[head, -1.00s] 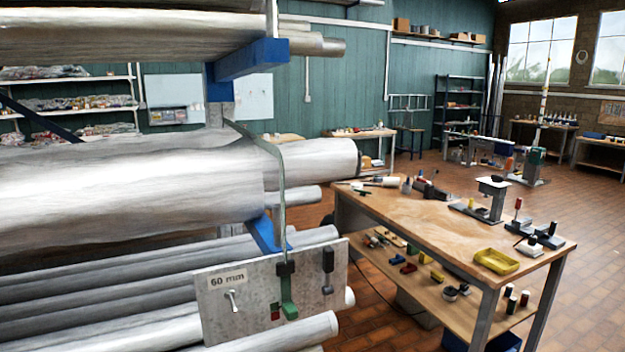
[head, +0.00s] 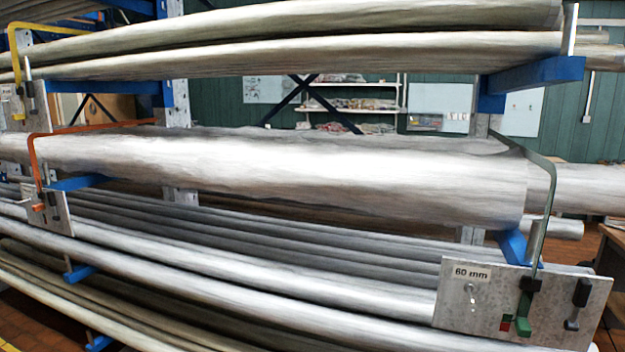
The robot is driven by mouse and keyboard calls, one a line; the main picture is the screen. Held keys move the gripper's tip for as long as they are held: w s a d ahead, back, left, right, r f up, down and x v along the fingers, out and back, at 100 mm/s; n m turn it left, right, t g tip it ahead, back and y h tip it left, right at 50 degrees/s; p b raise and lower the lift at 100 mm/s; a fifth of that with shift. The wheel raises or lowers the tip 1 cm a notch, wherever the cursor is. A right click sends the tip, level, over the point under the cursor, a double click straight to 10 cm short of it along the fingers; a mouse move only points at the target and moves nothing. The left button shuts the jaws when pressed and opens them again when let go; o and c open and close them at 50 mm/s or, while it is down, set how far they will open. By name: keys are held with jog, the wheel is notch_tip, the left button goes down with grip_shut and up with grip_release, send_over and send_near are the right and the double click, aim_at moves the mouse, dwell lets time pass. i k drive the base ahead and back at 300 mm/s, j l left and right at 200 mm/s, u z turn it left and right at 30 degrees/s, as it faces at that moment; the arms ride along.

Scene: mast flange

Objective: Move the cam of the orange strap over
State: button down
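The orange strap (head: 95,127) runs over the large silver tube (head: 300,175) at the left of the head view and down its front. Its small orange cam (head: 39,207) sits at the strap's lower end, on a grey metal plate (head: 58,217) beneath the tube. The cam is small here, and I cannot tell which way it is set. My gripper is not in view.
A green strap (head: 552,190) with a green cam (head: 523,312) is on the "60 mm" plate (head: 455,300) at the right. A yellow strap (head: 12,50) is at the upper left. Blue rack arms (head: 537,74) stick out between long tubes.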

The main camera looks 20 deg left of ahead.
aim_at(51, 194)
jog(key=j+u, duration=0.3)
jog(key=u, duration=0.15)
jog(key=i+j+u, duration=0.15)
jog(key=u, duration=0.3)
jog(key=i+j+u, duration=0.15)
jog(key=j+u, duration=0.25)
jog(key=i+j+u, duration=0.65)
jog(key=i+u, duration=0.15)
jog(key=i, duration=0.15)
jog(key=i+j, duration=0.2)
jog(key=i, duration=0.2)
jog(key=i+j, duration=0.15)
jog(key=i, duration=0.2)
jog(key=i+j+z, duration=0.75)
jog(key=i, duration=0.1)
